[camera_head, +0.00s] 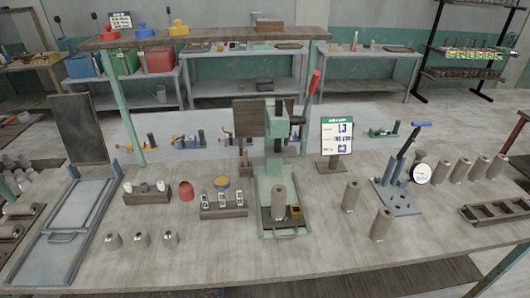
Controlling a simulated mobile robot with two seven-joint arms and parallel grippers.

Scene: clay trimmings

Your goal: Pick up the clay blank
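Several grey-brown cylinders look like clay blanks, and I cannot tell which one the task names. One cylinder (278,203) stands upright on the base of the green press (275,150) at the middle of the table. Two more stand upright to the right of the press, one cylinder (350,197) farther back and one cylinder (381,225) nearer the front edge. Several others stand in a group at the right, including one cylinder (458,169). Neither of my grippers is in view.
A blue-grey tray (75,220) lies at the left. A sign (337,137) stands behind the cylinders. A blue lever fixture (398,193) and a dark compartment tray (495,209) are at the right. Small metal pieces (141,240) stand front left. The front middle is clear.

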